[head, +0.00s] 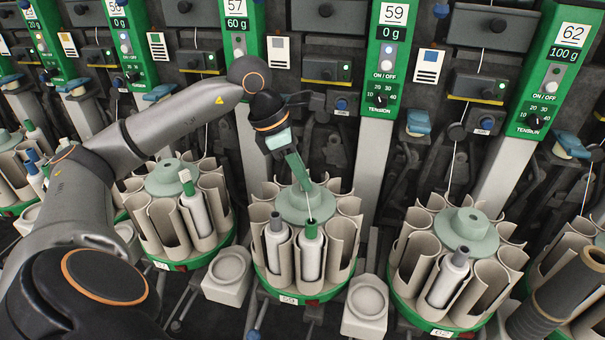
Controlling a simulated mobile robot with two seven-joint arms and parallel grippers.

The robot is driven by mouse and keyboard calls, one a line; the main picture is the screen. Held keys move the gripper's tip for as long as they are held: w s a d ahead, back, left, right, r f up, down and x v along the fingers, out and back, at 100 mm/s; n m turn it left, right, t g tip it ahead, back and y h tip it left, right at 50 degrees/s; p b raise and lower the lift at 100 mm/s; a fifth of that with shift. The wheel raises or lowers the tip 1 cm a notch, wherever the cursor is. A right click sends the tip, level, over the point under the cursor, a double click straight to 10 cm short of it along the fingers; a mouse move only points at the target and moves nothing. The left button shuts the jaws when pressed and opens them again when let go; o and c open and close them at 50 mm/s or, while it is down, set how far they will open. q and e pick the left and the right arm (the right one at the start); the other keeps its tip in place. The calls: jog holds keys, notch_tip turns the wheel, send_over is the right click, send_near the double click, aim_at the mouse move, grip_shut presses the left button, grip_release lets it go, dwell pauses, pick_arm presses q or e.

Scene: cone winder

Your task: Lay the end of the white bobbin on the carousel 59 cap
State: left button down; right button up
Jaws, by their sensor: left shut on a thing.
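Carousel 59 (288,299) stands at lower centre, a ring of beige pockets on a green base. Its pale green cap (291,207) rises in the middle. The white bobbin (311,258) with a green top stands upright in a front pocket. My left gripper (306,186) points down above the cap, its fingers shut. A thin pale thread end (309,208) runs from the fingertips down towards the bobbin's top, passing in front of the cap. I cannot tell whether the thread touches the cap. My right gripper is out of view.
Carousel 62 (402,292) is at the right and another carousel (153,236) at the left, both holding bobbins. Green winder panels (387,60) stand behind. Beige cups (366,303) sit between carousels.

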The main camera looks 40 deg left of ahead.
pick_arm(q)
jog(key=c, duration=0.9)
grip_release()
jog(key=o, duration=0.5)
jog(key=shift+o, duration=0.2)
